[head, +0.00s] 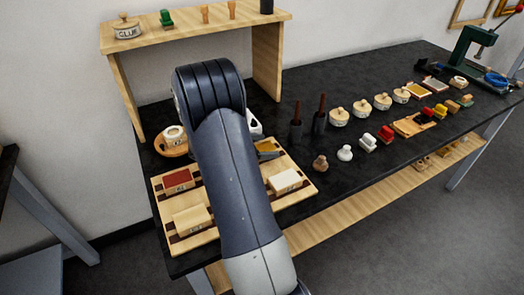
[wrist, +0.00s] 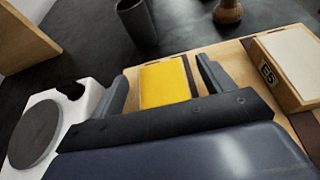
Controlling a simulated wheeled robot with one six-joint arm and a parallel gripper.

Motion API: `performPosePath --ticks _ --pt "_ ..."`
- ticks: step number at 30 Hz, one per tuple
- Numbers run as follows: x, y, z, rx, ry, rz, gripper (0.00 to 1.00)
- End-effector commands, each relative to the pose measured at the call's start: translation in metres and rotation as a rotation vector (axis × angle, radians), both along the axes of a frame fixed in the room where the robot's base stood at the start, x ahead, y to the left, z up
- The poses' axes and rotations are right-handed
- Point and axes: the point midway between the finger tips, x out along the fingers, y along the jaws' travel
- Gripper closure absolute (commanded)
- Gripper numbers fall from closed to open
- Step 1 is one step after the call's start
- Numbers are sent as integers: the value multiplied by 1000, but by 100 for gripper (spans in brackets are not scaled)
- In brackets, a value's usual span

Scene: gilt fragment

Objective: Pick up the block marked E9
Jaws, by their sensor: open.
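My gripper (wrist: 164,82) is open in the wrist view, its two fingers on either side of a yellow-topped block (wrist: 165,84). I cannot tell whether they touch it. No mark shows on this block. Right of it, a block with a pale top (wrist: 292,62) has a label that looks like E5. In the head view my arm hides the gripper. The yellow-topped block (head: 266,148), the pale block (head: 285,181), a red-topped block (head: 178,179) and a cream block (head: 192,219) are on the wooden board (head: 164,238). Their marks are too small to read surely.
A white object with a grey disc (wrist: 40,130) is close left of my gripper. Dark cups with tools (head: 296,129) and a small brown pot (head: 320,163) stand beyond the board. A wooden shelf (head: 190,32) stands behind. Several stamps and jars fill the table's right.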

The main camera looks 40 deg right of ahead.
Motion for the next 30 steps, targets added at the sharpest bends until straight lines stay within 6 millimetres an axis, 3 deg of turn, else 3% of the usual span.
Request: performPosePath --ticks 4,12,30 --pt "-5 -15 -6 0 1 -2 24" --pt "-5 -16 -7 1 -1 1 24" --pt "-5 -16 -7 1 -2 1 72"
